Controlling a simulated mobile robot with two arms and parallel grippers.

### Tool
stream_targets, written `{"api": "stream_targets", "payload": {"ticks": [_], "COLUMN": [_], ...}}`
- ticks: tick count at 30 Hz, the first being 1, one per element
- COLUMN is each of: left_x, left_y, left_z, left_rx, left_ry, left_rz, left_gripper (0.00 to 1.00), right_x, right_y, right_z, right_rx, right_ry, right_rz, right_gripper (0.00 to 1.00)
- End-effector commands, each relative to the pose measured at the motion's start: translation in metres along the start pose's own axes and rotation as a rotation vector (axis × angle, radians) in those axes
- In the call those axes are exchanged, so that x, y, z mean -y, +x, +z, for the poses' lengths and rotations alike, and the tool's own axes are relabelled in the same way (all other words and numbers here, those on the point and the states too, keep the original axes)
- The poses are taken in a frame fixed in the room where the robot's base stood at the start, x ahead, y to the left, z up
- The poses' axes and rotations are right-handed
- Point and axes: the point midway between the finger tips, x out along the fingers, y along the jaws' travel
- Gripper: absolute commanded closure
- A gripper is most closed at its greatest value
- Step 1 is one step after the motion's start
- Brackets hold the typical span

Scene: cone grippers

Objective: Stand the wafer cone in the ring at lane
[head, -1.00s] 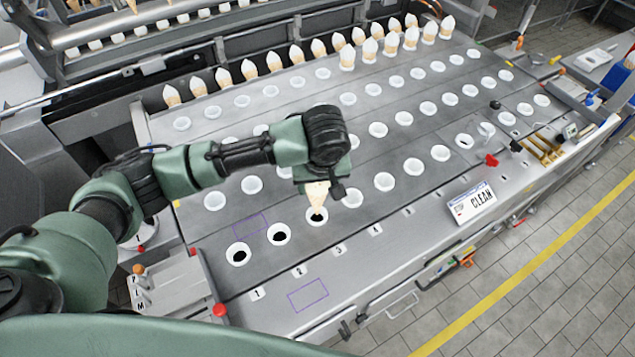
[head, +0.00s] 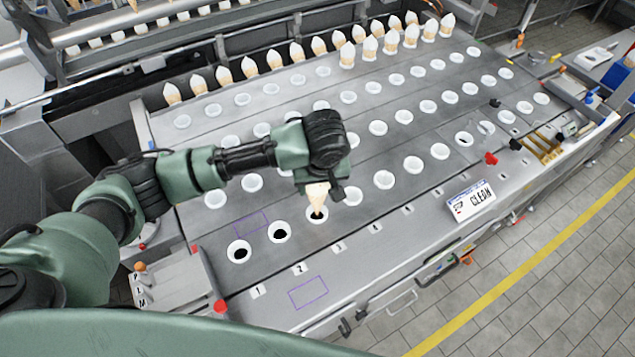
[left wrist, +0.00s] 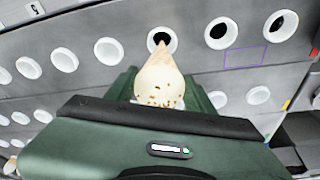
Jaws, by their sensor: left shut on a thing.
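My left gripper (head: 318,182) is shut on a pale tan wafer cone (head: 317,197), tip down. In the head view the cone's tip lies over the dark hole of the white ring (head: 325,219) in the front row, in line with the lane mark 3 (head: 339,249). In the left wrist view the speckled cone (left wrist: 160,82) sticks out of the gripper, and its tip points at the ring (left wrist: 174,45). I cannot tell whether the tip is in the hole or just above it. My right gripper is not in view.
Two front-row rings with dark holes, at lane 2 (head: 280,241) and lane 1 (head: 239,262), are empty. More white rings stand in rows across the grey plate. Filled cones (head: 275,61) line the back.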

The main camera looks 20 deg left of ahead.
Motion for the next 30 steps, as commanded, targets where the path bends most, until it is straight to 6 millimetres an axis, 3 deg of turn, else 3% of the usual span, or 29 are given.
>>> {"api": "stream_targets", "payload": {"ticks": [30], "left_x": [0.000], "left_y": [0.030], "left_z": [0.009], "left_rx": [0.001], "left_ry": [0.000], "left_rz": [0.000], "left_gripper": [0.63], "right_x": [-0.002], "right_y": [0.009], "right_z": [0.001], "right_rx": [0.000], "right_ry": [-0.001], "right_rz": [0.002], "right_gripper": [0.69]}}
